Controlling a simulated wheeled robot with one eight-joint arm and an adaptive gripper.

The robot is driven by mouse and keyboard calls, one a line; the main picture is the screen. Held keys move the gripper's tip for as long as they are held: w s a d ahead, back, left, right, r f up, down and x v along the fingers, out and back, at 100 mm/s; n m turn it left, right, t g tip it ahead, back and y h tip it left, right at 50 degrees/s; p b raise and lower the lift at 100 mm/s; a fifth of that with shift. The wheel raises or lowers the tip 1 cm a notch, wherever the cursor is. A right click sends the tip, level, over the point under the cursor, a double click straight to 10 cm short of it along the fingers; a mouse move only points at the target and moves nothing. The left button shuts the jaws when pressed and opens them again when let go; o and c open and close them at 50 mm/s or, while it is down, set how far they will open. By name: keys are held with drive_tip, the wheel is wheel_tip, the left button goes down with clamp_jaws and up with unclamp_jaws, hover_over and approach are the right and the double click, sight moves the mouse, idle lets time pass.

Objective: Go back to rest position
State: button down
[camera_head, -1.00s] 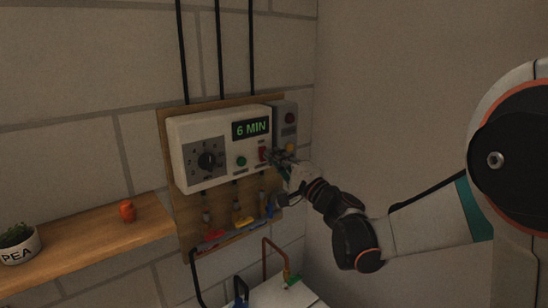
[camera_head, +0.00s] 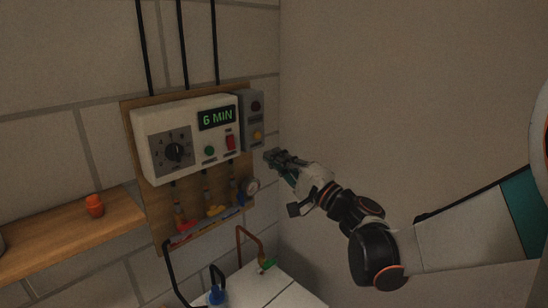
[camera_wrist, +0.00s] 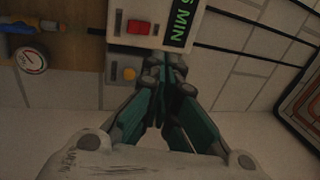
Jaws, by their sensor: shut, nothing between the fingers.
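My gripper (camera_head: 272,158) is in the head view, in front of the wall panel and to its right, clear of the control box. It is shut and empty. In the wrist view its fingers (camera_wrist: 164,62) are together, seen in front of the lower edge of the box. The white control box (camera_head: 160,150) shows "6 MIN" on its display (camera_head: 217,118), with a black dial (camera_head: 174,152), a green button (camera_head: 209,151) and a red switch (camera_head: 230,142). The red switch also shows in the wrist view (camera_wrist: 138,27).
A grey box (camera_head: 252,112) with a yellow button is beside the control box. Valves with coloured handles (camera_head: 216,210) and a gauge (camera_head: 252,187) are below. A wooden shelf (camera_head: 70,237) holds an orange pot (camera_head: 94,206). The right wall side is clear.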

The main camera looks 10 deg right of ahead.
drive_tip(key=shift+f, duration=0.1)
drive_tip(key=s+a+f+n+g+h+b, duration=0.2)
drive_tip(key=s+f+n+g+b, duration=0.2)
drive_tip(key=s+f, duration=0.3)
drive_tip(key=s+a+f+n+g+h+b, duration=0.1)
drive_tip(key=s+a+f+n+g+b, duration=0.2)
drive_tip(key=s+f, duration=0.4)
drive_tip(key=s+d+f+n+g+h+b, duration=0.3)
drive_tip(key=s+d+f+h+b, duration=0.3)
drive_tip(key=s+d+f, duration=0.5)
wheel_tip(320, 180, down, 4)
drive_tip(key=s+n+h, duration=0.1)
drive_tip(key=s+h, duration=0.1)
drive_tip(key=shift+d+r+h, duration=0.2)
drive_tip(key=shift+d+h, duration=0.1)
drive_tip(key=shift+d, duration=0.05)
